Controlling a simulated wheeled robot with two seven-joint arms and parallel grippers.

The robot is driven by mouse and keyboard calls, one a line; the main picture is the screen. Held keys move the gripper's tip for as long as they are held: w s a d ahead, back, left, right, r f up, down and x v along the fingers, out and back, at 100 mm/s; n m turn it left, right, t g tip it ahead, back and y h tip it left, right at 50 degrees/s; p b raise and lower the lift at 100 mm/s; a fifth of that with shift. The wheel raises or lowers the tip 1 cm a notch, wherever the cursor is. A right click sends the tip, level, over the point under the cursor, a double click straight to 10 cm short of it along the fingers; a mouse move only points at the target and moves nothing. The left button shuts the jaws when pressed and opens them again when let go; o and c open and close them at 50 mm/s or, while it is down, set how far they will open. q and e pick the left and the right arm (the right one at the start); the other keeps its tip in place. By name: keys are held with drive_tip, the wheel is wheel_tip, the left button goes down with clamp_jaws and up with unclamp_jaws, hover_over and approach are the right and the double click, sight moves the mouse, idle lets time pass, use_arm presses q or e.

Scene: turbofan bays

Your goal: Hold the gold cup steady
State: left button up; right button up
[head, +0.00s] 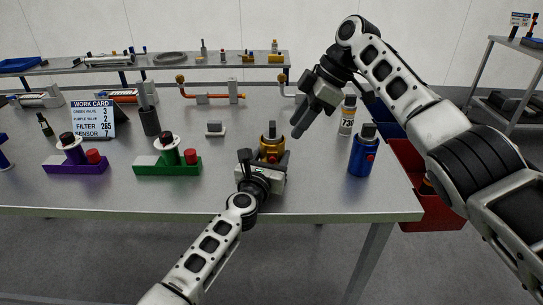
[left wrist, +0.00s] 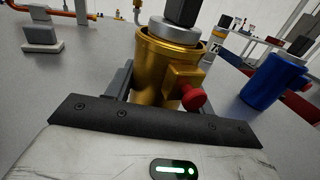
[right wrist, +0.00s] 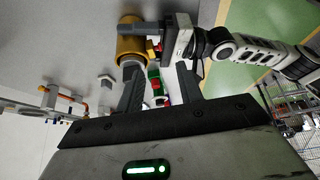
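The gold cup (head: 272,149) stands upright near the table's front edge. It has a grey collar and a dark block on top, and a red knob on its side in the left wrist view (left wrist: 160,70). My left gripper (head: 258,162) is shut on it from the front, one finger along its left side; the other finger is mostly hidden behind the knob. My right gripper (head: 312,110) is open and empty, above and to the right of the cup. The cup also shows beyond its fingers in the right wrist view (right wrist: 129,45).
A blue bottle (head: 363,152) and a white-labelled bottle (head: 347,115) stand right of the cup. A green valve block (head: 168,168), a purple one (head: 76,168) and a work card (head: 92,118) are left. A red bin (head: 429,208) hangs beyond the table's right edge.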

drive_tip(key=c, duration=0.7)
drive_tip(key=shift+s+a+r+n+h, duration=0.2)
drive_tip(key=shift+r+n+h, duration=0.1)
drive_tip(key=shift+n, duration=0.3)
clamp_jaws()
drive_tip(key=s+a+r+n+t+h, duration=0.1)
drive_tip(key=s+a+n+t+h, duration=0.3)
drive_tip(key=s+n, duration=0.6)
drive_tip(key=shift+a+r+n+h, duration=0.25)
drive_tip(key=shift+n+h, duration=0.35)
drive_tip(key=shift+n, duration=2.8)
drive_tip(key=shift+f, duration=0.1)
